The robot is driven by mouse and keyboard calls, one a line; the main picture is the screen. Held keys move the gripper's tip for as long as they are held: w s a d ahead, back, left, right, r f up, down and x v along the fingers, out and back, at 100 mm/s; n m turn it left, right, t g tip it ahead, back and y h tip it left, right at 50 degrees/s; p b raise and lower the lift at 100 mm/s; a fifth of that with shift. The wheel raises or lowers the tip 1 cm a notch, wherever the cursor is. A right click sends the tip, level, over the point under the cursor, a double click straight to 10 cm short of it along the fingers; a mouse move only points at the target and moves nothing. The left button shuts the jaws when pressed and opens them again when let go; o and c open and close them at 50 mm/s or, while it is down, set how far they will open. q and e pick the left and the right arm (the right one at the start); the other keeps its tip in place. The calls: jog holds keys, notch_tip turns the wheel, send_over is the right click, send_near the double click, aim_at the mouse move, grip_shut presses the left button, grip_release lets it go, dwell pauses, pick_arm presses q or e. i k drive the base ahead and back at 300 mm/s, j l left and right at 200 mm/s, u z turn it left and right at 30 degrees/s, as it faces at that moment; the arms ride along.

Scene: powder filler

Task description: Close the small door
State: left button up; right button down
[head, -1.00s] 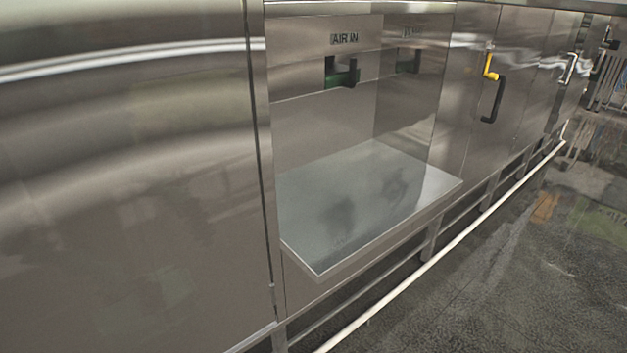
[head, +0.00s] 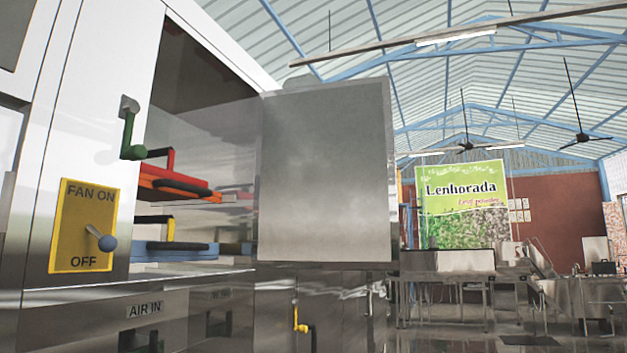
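A grey steel door panel (head: 325,175) stands swung out at the right side of an open cabinet compartment. It is upright and faces me. The dark compartment opening (head: 205,75) to its left is uncovered. A green latch handle (head: 130,135) sits on the white frame left of the opening. I cannot tell for sure whether this panel is the small door. The AIR IN recess (head: 150,335) shows only partly at the lower left, and anything below it is out of view. Neither of my grippers is in view.
Red (head: 170,185) and blue (head: 175,250) handled trays stick out of the compartment. A yellow FAN ON/OFF switch plate (head: 85,225) is at the left. More steel cabinets (head: 275,310) continue below. Tables (head: 455,285) and a Lenhorada banner (head: 463,205) stand far back right.

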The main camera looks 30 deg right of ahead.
aim_at(325, 197)
jog(key=i+l+u, duration=0.15)
jog(key=l, duration=0.3)
jog(key=i+l+u, duration=0.15)
jog(key=l, duration=0.3)
jog(key=i+l+u, duration=0.1)
jog(key=l, duration=0.35)
jog(key=i+l+u, duration=0.15)
jog(key=l, duration=0.35)
jog(key=i+l+u, duration=0.15)
jog(key=l, duration=0.35)
